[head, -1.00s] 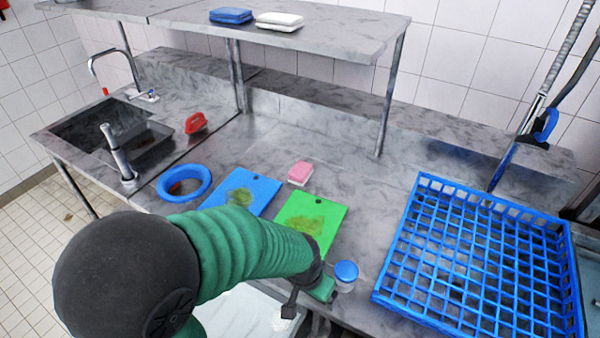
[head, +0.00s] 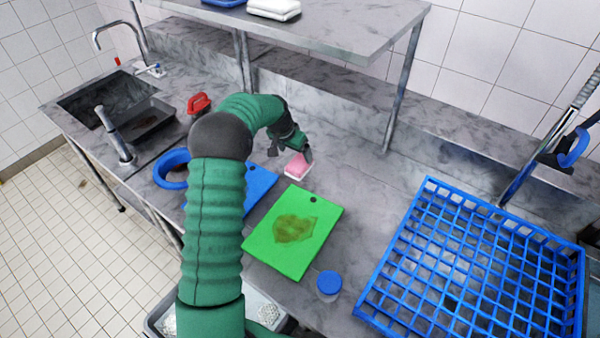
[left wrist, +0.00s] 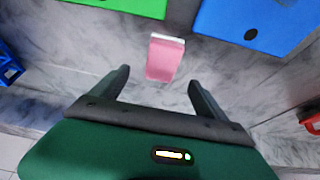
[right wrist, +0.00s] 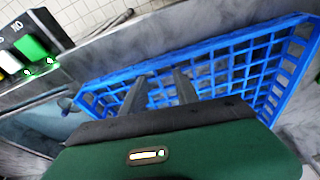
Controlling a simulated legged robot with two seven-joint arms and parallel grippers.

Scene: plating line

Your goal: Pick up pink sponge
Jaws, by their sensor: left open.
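The pink sponge (head: 297,166), with a white layer, lies on the grey counter behind the green cutting board. My left gripper (head: 292,152) is just above and beside it in the head view; its arm partly covers the blue board. In the left wrist view the sponge (left wrist: 163,62) shows in line with the gap between the two spread fingers (left wrist: 156,78). The fingers are open and empty, and I cannot tell whether they touch it. My right gripper (right wrist: 159,76) is outside the head view; in its wrist view its fingers stand apart with nothing held, in front of the blue rack.
The green board (head: 292,236) and blue board (head: 260,184) lie near the sponge. A blue-lidded jar (head: 329,284) and the blue rack (head: 470,265) are to the right. A blue ring-shaped thing (head: 170,168) and red object (head: 199,103) are left. A shelf (head: 350,28) overhangs behind.

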